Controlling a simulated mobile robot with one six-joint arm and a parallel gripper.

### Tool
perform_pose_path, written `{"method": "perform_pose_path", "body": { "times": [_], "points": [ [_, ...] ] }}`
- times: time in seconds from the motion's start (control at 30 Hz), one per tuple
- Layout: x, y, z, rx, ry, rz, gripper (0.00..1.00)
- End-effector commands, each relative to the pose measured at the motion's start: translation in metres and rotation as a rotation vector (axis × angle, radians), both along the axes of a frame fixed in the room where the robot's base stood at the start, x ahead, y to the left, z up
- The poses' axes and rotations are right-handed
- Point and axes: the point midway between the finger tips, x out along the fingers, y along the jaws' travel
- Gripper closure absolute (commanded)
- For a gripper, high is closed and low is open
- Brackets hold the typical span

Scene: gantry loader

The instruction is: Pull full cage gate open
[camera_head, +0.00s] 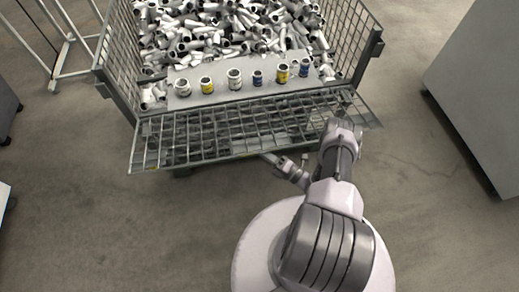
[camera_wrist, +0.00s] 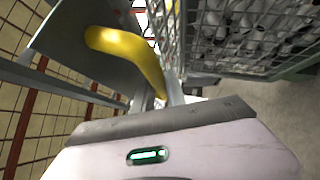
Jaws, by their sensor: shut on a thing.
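The full cage (camera_head: 105,80) is a grey wire-mesh crate heaped with metal pipe fittings. Its mesh gate (camera_head: 250,124) at the front leans outward and down, its free edge nearest me. My gripper (camera_head: 270,158) is low at the gate's near edge, right of its middle. In the wrist view a curved yellow handle (camera_wrist: 130,50) on a grey plate runs down between my fingers (camera_wrist: 158,98). My gripper is shut on this handle. The exact grip is partly hidden by the gripper body. Mesh and fittings fill the wrist view's upper right.
A white-framed rack (camera_head: 65,45) stands at the left. A large grey cabinet (camera_head: 485,90) is at the right. The floor before the cage is bare.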

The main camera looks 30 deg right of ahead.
Motion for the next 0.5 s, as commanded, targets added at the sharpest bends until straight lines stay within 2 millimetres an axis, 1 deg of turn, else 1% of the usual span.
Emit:
{"method": "perform_pose_path", "body": {
  "times": [0.23,0.27,0.3,0.33,0.37,0.5],
  "points": [
    [0.0015,-0.002,0.0016,0.0,-0.002,-0.004,1.0],
    [0.0015,-0.0021,0.0016,0.0,-0.002,-0.004,0.78],
    [0.0015,-0.002,0.0016,0.0,-0.002,-0.004,0.7],
    [0.0015,-0.002,0.0016,0.0,-0.001,-0.004,0.64],
    [0.0014,-0.0019,0.0015,0.0,-0.001,-0.003,0.62],
    [0.0013,-0.0016,0.0015,0.0,-0.001,-0.003,0.62]
  ]
}}
